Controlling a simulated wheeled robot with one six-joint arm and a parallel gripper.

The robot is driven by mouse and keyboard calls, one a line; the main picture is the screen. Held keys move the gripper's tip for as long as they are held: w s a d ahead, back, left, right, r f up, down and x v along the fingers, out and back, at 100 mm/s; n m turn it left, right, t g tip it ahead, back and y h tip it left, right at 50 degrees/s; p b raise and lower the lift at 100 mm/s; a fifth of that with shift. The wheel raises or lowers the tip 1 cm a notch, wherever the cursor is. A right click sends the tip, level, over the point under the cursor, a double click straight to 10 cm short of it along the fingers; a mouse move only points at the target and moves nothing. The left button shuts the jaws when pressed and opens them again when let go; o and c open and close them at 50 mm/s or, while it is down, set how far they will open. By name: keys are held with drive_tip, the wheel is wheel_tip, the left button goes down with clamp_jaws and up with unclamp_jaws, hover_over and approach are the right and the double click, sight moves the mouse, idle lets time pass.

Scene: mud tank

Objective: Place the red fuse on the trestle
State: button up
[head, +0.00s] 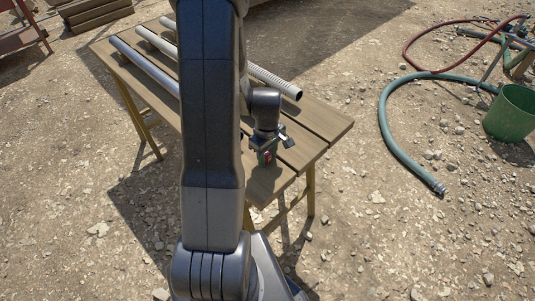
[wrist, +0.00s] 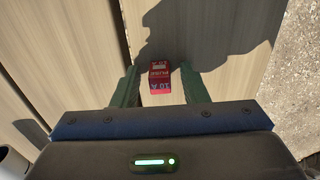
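The red fuse (wrist: 160,80) is a small red block with white lettering. It rests on the wooden planks of the trestle (wrist: 75,55), close to a gap between boards. My gripper (wrist: 160,88) is open, with one green finger on each side of the fuse and a visible space on both sides. In the head view, my gripper (head: 267,152) is low over the near end of the trestle (head: 322,128), and a bit of the red fuse (head: 268,156) shows between its fingers. My arm hides part of the trestle top.
Several pipes (head: 272,81) lie along the far part of the trestle. A green bucket (head: 510,115), a teal hose (head: 395,125) and a red hose (head: 420,42) are on the gravel at right. Stacked boards (head: 95,12) lie at the back left. The gravel at front right is mostly clear.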

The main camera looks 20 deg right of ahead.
sight(267, 153)
drive_tip(key=shift+r, duration=0.15)
wheel_tip(267, 153, up, 12)
idle(0.5)
